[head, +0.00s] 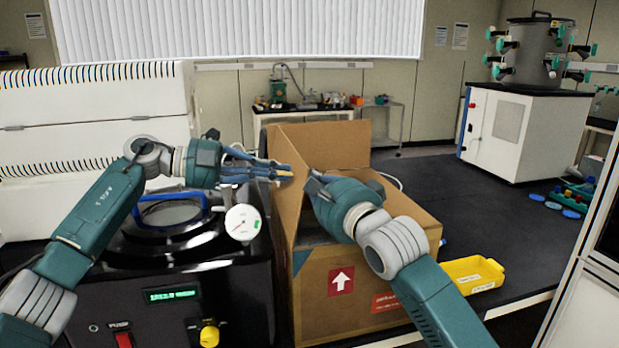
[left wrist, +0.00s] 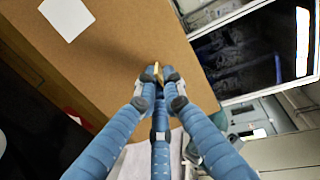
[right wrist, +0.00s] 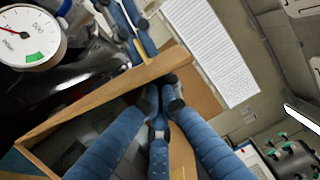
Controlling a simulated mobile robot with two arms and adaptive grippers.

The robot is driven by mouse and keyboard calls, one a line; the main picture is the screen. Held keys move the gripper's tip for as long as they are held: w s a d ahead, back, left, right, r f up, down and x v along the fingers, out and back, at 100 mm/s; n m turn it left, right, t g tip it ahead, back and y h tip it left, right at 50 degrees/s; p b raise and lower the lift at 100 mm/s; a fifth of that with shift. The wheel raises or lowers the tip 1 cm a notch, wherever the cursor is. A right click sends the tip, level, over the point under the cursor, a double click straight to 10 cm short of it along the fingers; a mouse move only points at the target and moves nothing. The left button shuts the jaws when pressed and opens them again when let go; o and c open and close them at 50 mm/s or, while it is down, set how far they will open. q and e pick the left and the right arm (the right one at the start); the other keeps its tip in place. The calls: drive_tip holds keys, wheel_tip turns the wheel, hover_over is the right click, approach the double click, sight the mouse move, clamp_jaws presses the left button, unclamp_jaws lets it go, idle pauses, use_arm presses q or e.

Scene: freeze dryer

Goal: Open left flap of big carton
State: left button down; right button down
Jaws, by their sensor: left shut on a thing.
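The big brown carton (head: 370,265) stands on the dark bench, and its open top is partly hidden by my right arm. Its left flap (head: 288,205) stands up steeply along the left side. My right gripper (head: 312,182) is over the carton on the inner side of the flap. In the right wrist view its fingertips (right wrist: 162,97) are close to the flap (right wrist: 110,92), but their grip is unclear.
A black device with a round gauge (head: 242,222) and a yellow knob (head: 209,336) stands close on the carton's left. A yellow tray (head: 472,273) lies to its right. The bench behind the tray is largely clear. A white machine (head: 515,130) stands farther back.

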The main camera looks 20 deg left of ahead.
use_arm(q)
drive_tip(key=shift+d+f, duration=0.15)
drive_tip(key=shift+f, duration=0.45)
drive_tip(key=c, duration=1.8)
unclamp_jaws()
drive_tip(key=shift+c, duration=0.2)
drive_tip(key=shift+w, duration=0.1)
drive_tip(key=shift+r, duration=0.15)
